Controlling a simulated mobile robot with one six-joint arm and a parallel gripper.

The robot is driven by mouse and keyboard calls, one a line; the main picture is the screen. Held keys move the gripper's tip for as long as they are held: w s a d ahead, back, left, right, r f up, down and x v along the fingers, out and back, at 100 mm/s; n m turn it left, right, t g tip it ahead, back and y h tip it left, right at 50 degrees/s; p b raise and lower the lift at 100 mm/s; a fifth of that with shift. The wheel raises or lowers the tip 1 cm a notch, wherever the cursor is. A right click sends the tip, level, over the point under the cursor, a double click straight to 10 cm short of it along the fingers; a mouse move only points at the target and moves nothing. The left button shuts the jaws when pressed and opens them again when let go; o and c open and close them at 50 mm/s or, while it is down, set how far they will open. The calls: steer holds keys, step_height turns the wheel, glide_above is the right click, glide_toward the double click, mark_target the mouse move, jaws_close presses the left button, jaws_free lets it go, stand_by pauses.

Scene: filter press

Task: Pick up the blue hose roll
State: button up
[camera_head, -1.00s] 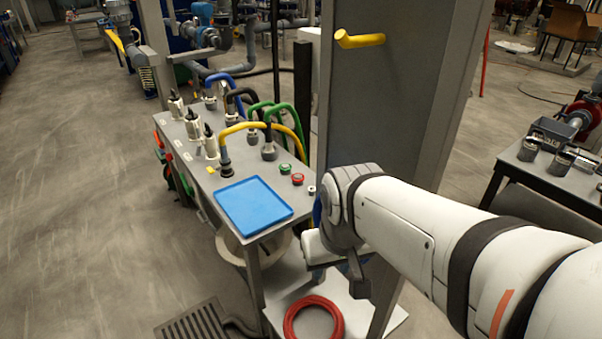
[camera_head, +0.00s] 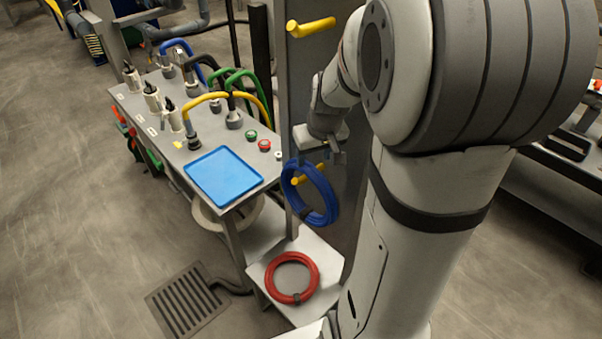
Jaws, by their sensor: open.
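The blue hose roll (camera_head: 325,207) hangs on the lower yellow peg (camera_head: 309,174) on the grey post (camera_head: 304,88). My gripper (camera_head: 333,158) is just above and to the right of the top of the roll, close to the peg. Its jaws are open and small in the picture, and I cannot tell whether they touch the hose. My own arm stands large on the right and covers much of the post.
A red hose roll (camera_head: 272,283) lies on the low white shelf (camera_head: 331,262). The bench (camera_head: 170,147) on the left carries a blue tray (camera_head: 222,151), valves and coloured hoses. An upper yellow peg (camera_head: 311,27) is empty. A floor drain (camera_head: 187,300) lies at bottom left.

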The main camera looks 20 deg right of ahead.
mark_target(309, 166)
steer(key=shift+w+p+x, duration=0.25)
steer(key=shift+p+x, duration=0.1)
steer(key=shift+x, duration=1.15)
steer(key=shift+w+p+x, duration=0.25)
steer(key=shift+p+x, duration=0.1)
steer(key=shift+x, duration=1.15)
steer(key=shift+r, duration=0.15)
steer(key=shift+c, duration=0.2)
jaws_close()
